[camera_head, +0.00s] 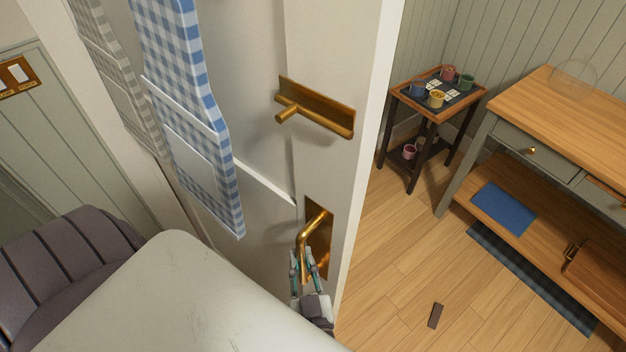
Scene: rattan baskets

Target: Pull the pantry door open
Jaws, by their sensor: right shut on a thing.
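The white pantry door (340,160) stands ajar, with its free edge toward the right of the head view and a room with a wooden floor visible past it. A brass handle (318,224) on a brass plate sits low near that edge. A brass lever on a second plate (318,108) is higher up. My right gripper (303,264) is at the lower handle, with its fingers shut on the handle's lower part. Part of the handle is hidden by the fingers. My left gripper is not in view.
A white panel of mine fills the lower left.

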